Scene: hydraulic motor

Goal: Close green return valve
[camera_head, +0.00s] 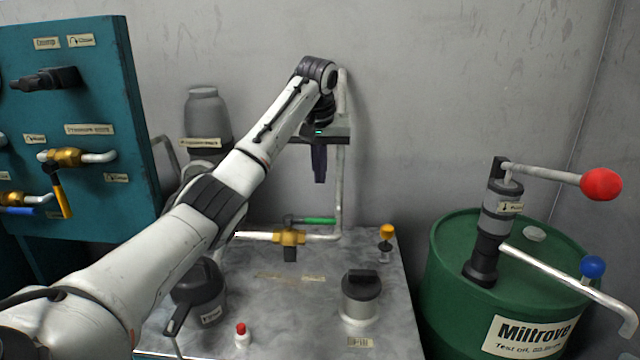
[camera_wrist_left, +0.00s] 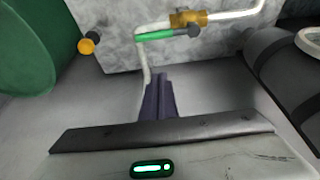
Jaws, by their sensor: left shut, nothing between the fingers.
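The green return valve handle (camera_head: 318,221) points right from the brass valve body (camera_head: 290,237) and lies roughly parallel to the pipe there. In the left wrist view the green handle (camera_wrist_left: 157,36) and brass body (camera_wrist_left: 188,18) show at the top, beyond the fingertips. My left gripper (camera_head: 319,180) is shut and empty, pointing down above the handle and apart from it. Its dark fingers (camera_wrist_left: 160,78) are together in the left wrist view. My right gripper is not in view.
A vertical pipe (camera_head: 340,190) rises close beside my left gripper. The metal tabletop (camera_head: 300,320) carries a grey-capped cylinder (camera_head: 361,298), an orange knob (camera_head: 386,231) and a red-tipped part (camera_head: 241,334). A green drum (camera_head: 450,260) with a pump stands right; a teal valve panel (camera_head: 100,200) stands left.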

